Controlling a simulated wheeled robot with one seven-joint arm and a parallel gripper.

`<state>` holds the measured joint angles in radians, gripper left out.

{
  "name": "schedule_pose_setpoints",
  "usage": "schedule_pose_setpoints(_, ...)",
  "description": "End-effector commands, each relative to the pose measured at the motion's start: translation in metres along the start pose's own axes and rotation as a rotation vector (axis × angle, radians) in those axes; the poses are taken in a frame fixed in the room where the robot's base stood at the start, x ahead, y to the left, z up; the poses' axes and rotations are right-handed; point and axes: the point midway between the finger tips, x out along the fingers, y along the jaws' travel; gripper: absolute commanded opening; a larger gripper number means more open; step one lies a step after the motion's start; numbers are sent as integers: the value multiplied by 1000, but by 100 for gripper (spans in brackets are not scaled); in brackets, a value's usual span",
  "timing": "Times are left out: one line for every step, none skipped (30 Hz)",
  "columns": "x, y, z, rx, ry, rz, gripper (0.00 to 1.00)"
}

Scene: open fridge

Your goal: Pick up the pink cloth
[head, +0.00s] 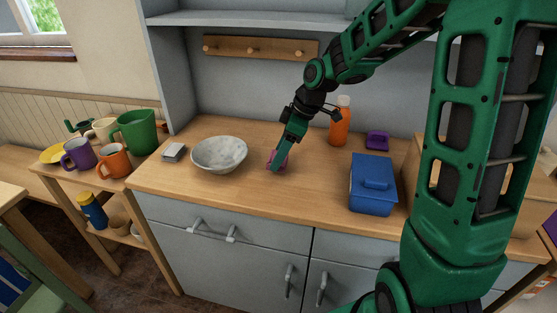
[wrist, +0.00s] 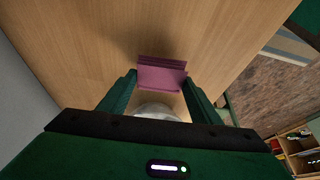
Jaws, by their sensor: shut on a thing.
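The pink cloth (head: 271,156) is at the middle of the wooden counter, right of the grey-white bowl, mostly covered by my gripper in the head view. My gripper (head: 277,163) points down at it and is shut on it. In the wrist view the cloth (wrist: 161,79) looks like a small folded magenta piece between the two green fingertips (wrist: 160,84). Whether the cloth still touches the counter cannot be told.
The bowl (head: 219,155) stands left of my gripper, with a small grey box (head: 173,152) beyond it. An orange bottle (head: 340,125), a purple item (head: 377,141) and a blue lidded box (head: 372,187) stand to the right. Several mugs sit on a side table.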

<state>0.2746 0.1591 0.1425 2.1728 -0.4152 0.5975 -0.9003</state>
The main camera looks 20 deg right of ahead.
Motion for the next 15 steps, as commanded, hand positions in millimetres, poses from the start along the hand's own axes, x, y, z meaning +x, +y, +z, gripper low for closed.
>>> schedule_pose_setpoints(-10, 1, -4, -2, 1, 4, 36)
schedule_pose_setpoints(-16, 1, -7, -3, 1, 6, 36)
schedule_pose_setpoints(-19, -8, -9, -4, 0, 2, 36)
schedule_pose_setpoints(-21, -14, -12, -5, 0, 2, 36)
schedule_pose_setpoints(-24, -20, -14, -6, 1, 2, 36)
schedule_pose_setpoints(-28, -28, -17, -5, 1, 2, 36)
schedule_pose_setpoints(-31, -34, -19, -6, 1, 2, 36)
schedule_pose_setpoints(-34, -40, -22, -6, 1, 3, 36)
schedule_pose_setpoints(-37, -48, -24, -5, 1, 3, 36)
schedule_pose_setpoints(-40, -53, -26, -6, 0, 2, 36)
schedule_pose_setpoints(-43, -59, -28, -5, 0, 2, 36)
schedule_pose_setpoints(-46, -66, -31, -5, 0, 2, 36)
schedule_pose_setpoints(-49, -70, -32, -5, 0, 3, 36)
schedule_pose_setpoints(-51, -75, -34, -5, 1, 2, 36)
schedule_pose_setpoints(-54, -81, -37, -6, 1, 2, 36)
